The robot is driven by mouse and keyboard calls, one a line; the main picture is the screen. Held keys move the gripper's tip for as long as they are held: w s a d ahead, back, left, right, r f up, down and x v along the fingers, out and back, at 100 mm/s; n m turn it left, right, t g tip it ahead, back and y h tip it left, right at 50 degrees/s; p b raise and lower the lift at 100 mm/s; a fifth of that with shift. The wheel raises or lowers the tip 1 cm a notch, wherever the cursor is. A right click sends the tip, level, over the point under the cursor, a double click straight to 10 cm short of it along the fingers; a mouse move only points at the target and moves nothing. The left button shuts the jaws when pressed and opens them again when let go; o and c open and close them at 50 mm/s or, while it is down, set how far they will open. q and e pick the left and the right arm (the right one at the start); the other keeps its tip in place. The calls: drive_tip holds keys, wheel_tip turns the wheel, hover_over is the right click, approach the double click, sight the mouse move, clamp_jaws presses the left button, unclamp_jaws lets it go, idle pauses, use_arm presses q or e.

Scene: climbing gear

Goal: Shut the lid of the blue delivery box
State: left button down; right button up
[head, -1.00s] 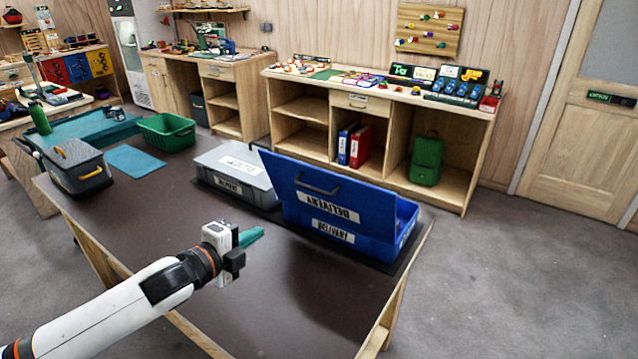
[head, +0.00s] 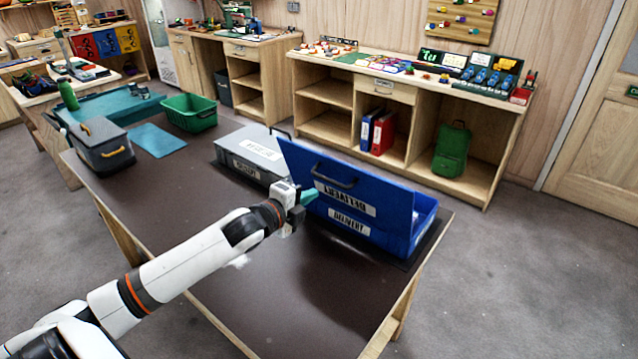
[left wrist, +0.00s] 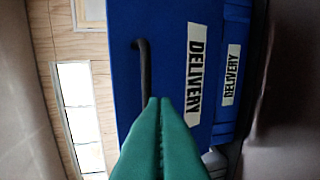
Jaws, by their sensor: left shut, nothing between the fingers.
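The blue delivery box (head: 405,235) stands at the right end of the dark table. Its lid (head: 375,195) is open and raised, tilted, with a dark handle (head: 335,183) and a label on the face toward me. My left gripper (head: 308,196) is shut and empty, with its teal fingertips at the left part of the lid face. In the left wrist view the closed fingertips (left wrist: 158,105) overlap the lid (left wrist: 165,60) beside its handle (left wrist: 145,75). I cannot tell whether they touch it. My right gripper is not in view.
A grey box (head: 225,155) with a pale label stands left of the blue box. A green basket (head: 190,118), a dark toolbox (head: 100,155) and a teal mat (head: 158,140) are at the table's far left. The table's front (head: 290,300) is clear.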

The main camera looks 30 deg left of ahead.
use_arm(q)
drive_tip(key=w, duration=0.2)
drive_tip(key=w+p, duration=0.1)
drive_tip(key=w, duration=0.1)
drive_tip(key=shift+d+r, duration=0.2)
drive_tip(key=shift+r, duration=0.1)
